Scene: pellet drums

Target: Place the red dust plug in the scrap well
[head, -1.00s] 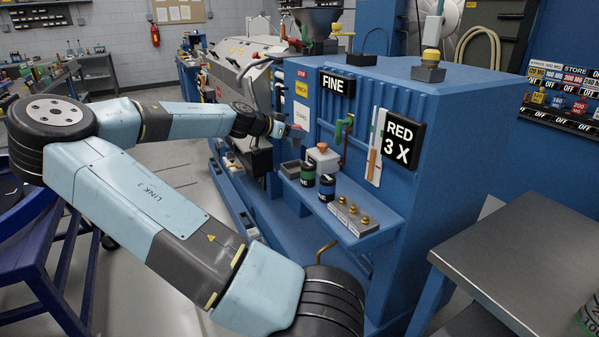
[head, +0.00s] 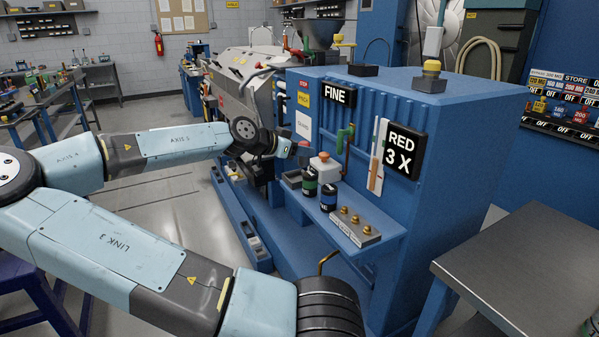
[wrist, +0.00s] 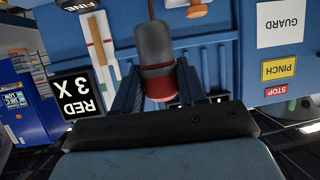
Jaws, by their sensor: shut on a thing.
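My gripper (wrist: 157,88) is shut on a grey cylinder with a red part between the fingers, which looks like the red dust plug (wrist: 160,90). In the head view my gripper (head: 287,148) is held out at the blue machine's front, above the left end of its shelf, and a little red shows at its tip. Below it, a dark open-topped box (head: 291,180) sits at the shelf's left end. It may be the scrap well, but I see no label on it. The plug is held apart from the box.
The blue shelf (head: 370,250) also bears a white box with an orange knob (head: 323,167), a green-banded can (head: 309,183), a blue-banded can (head: 328,200) and a block with brass fittings (head: 356,226). A green-handled pipe (head: 344,140) rises behind. A grey table (head: 530,265) stands at right.

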